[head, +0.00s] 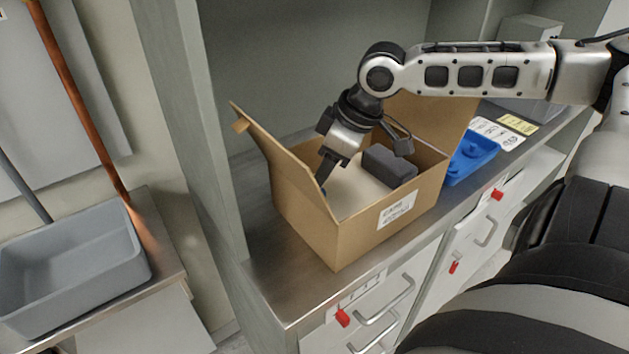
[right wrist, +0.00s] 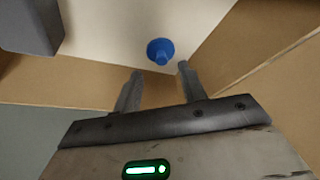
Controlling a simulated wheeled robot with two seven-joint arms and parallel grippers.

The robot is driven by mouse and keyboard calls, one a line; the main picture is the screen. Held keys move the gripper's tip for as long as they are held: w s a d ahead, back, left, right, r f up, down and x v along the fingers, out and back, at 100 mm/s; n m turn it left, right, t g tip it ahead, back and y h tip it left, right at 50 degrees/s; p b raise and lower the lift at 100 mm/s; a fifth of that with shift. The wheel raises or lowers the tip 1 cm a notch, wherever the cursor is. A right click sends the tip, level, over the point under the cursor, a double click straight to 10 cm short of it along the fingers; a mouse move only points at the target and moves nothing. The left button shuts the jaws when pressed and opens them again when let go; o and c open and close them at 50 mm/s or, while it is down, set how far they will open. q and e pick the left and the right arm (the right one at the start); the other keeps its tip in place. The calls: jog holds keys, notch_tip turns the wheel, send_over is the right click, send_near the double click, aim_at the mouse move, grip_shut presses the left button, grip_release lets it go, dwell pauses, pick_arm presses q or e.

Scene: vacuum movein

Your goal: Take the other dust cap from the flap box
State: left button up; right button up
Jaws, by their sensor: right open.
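The flap box (head: 345,239) is a cardboard box with raised flaps and a white label, standing on the metal counter. My right gripper (head: 325,176) reaches down into it from above, near its left side. In the right wrist view, a blue dust cap (right wrist: 160,51) lies on the pale floor of the box, close to a cardboard wall. The fingers of my right gripper (right wrist: 156,82) are apart and empty, and the cap shows just beyond the gap between their tips. In the head view the cap is mostly hidden by the gripper. My left gripper is not in view.
A dark grey block (head: 390,166) sits inside the box, and it also shows in the right wrist view (right wrist: 32,24). A blue tray (head: 470,158) stands right of the box. A grey bin (head: 75,262) is at the left. A cabinet side panel stands close left of the box.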

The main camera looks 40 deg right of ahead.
jog(key=shift+b+x, duration=0.55)
jog(key=shift+x, duration=1.4)
jog(key=shift+a, duration=0.15)
jog(key=shift+c, duration=0.3)
grip_shut()
